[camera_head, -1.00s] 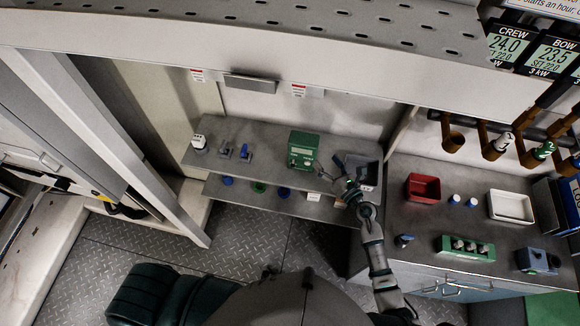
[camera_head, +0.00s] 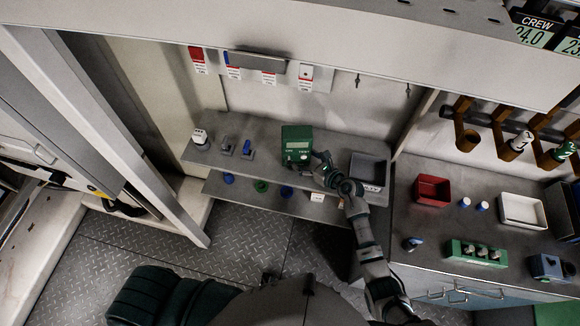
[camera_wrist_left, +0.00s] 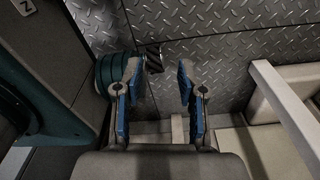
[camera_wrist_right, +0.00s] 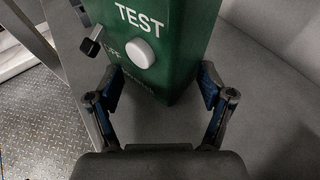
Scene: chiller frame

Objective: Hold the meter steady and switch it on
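The green meter (camera_head: 297,142) stands upright on the grey upper shelf, with a pale display on its front. In the right wrist view the meter (camera_wrist_right: 168,28) shows the word TEST, a round white button (camera_wrist_right: 140,52) and a black lever (camera_wrist_right: 93,40) beside partly hidden lettering. My right gripper (camera_head: 318,162) is at the meter's lower right front. The right wrist view shows my right gripper (camera_wrist_right: 155,92) open, its fingers spread around the meter's near lower corner, not visibly clamped. My left gripper (camera_wrist_left: 157,75) is open and empty above the floor; it is not seen in the head view.
A grey bin (camera_head: 369,170) stands right of the meter, close to my right forearm. Small devices (camera_head: 237,149) and a white-topped item (camera_head: 200,138) stand left on the shelf (camera_head: 265,155). The right counter holds a red tray (camera_head: 432,188) and a white tray (camera_head: 521,210).

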